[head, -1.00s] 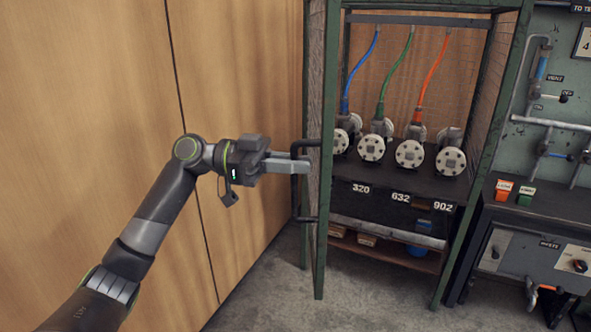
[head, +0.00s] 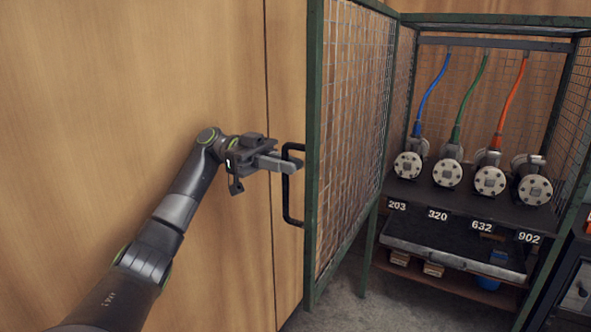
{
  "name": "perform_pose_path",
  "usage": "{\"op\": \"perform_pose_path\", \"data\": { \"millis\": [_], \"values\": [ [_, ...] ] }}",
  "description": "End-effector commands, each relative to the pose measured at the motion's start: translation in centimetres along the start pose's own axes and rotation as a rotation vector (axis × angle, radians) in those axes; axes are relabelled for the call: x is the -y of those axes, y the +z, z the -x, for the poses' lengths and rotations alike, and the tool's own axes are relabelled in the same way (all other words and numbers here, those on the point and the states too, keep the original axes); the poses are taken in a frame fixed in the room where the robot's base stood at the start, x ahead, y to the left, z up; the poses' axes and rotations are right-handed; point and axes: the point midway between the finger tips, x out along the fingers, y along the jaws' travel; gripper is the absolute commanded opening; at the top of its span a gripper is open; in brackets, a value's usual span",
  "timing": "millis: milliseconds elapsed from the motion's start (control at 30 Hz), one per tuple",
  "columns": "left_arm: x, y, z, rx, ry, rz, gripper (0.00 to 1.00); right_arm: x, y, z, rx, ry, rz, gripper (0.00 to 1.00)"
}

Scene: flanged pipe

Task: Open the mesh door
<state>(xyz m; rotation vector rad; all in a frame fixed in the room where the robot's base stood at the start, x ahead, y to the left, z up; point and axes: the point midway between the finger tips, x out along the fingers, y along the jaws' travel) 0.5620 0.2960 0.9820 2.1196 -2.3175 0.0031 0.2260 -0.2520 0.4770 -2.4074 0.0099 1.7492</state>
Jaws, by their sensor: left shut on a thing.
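The mesh door (head: 350,120) has a green frame and wire mesh. It stands swung open on the left of the cage, seen at an angle. Its black bar handle (head: 287,205) is on the door's near, left edge. My left gripper (head: 291,163) is shut on the upper part of the handle. My right gripper is not in view.
Inside the cage, several flanged pipe ends (head: 447,172) sit on a dark shelf with number labels, with blue, green and orange hoses (head: 510,100) above. A wooden wall (head: 130,90) stands close behind my left arm. Grey floor (head: 350,300) shows below the door.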

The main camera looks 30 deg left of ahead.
Motion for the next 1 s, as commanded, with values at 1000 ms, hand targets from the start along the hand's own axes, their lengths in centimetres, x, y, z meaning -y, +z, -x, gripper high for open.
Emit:
{"op": "perform_pose_path", "data": {
  "millis": [1000],
  "values": [
    [0.14, -0.33, 0.62, 0.002, -0.002, 0.0, 0.3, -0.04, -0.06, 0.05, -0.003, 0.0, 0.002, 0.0]
  ]
}}
